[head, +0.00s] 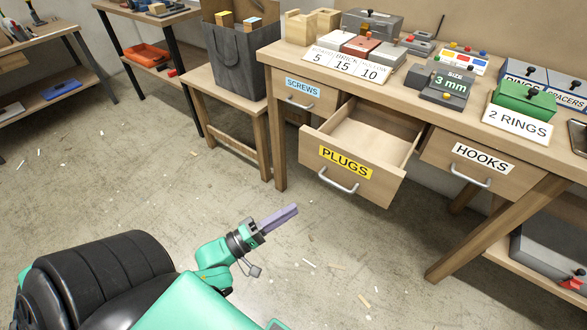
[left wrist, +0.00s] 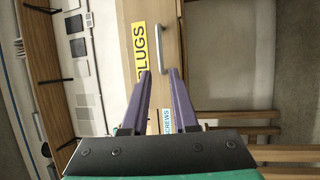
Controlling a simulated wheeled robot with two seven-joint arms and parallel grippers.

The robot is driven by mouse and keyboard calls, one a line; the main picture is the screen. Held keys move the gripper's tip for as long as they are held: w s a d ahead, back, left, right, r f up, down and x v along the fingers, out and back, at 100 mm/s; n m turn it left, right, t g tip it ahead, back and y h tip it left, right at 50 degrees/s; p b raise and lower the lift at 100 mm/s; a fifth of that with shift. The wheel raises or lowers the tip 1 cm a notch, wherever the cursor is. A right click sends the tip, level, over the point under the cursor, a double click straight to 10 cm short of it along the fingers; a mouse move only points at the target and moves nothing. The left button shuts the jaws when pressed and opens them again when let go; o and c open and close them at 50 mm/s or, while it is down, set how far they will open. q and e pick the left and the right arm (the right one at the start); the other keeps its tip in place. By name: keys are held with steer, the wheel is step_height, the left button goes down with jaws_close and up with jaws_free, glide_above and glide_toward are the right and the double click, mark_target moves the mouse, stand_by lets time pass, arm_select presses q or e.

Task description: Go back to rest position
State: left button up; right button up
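My left gripper (head: 290,214) hangs in the air over the floor, in front of and below the workbench. In the left wrist view its two purple fingers (left wrist: 161,72) stand apart with nothing between them, so it is open and empty. The PLUGS drawer (head: 388,180) is pulled out, and the part of its inside that shows looks empty. Its handle (head: 338,181) is up and to the right of my gripper, apart from it. The drawer front also shows in the left wrist view (left wrist: 151,18). My right gripper is out of view.
The workbench (head: 283,53) carries boxes, number cards and a 3 mm size display. The SCREWS drawer (head: 309,93) and HOOKS drawer (head: 476,166) look shut. A stool (head: 228,104) bears a grey bag (head: 243,62). Bare floor (head: 120,190) with small scraps lies left of the bench.

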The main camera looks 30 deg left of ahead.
arm_select(q)
steer(key=s+a+f+m+g+y+p, duration=0.2)
steer(key=a+f+g, duration=0.1)
steer(key=f, duration=0.4)
steer(key=s+a+f+m+g+y+p, duration=0.2)
steer(key=f+m+y, duration=0.1)
steer(key=f, duration=0.4)
steer(key=s+a+f+m+g+y+p, duration=0.2)
steer(key=s+a+f+g+p, duration=0.1)
steer(key=f, duration=0.4)
steer(key=s+d+f+m+g, duration=0.1)
steer(key=s+f+m+g, duration=0.1)
steer(key=s, duration=0.4)
steer(key=s+d+f+m+g+y+p, duration=0.1)
steer(key=s+d+f+m+g, duration=0.1)
steer(key=s, duration=0.5)
steer(key=s+d+f+m+g+y+p, duration=0.1)
steer(key=s+d+f+m+g, duration=0.1)
steer(key=s+f, duration=0.4)
steer(key=f+m+g, duration=0.1)
steer(key=g, duration=0.1)
steer(key=shift+s+g, duration=0.15)
steer(key=shift+g, duration=0.25)
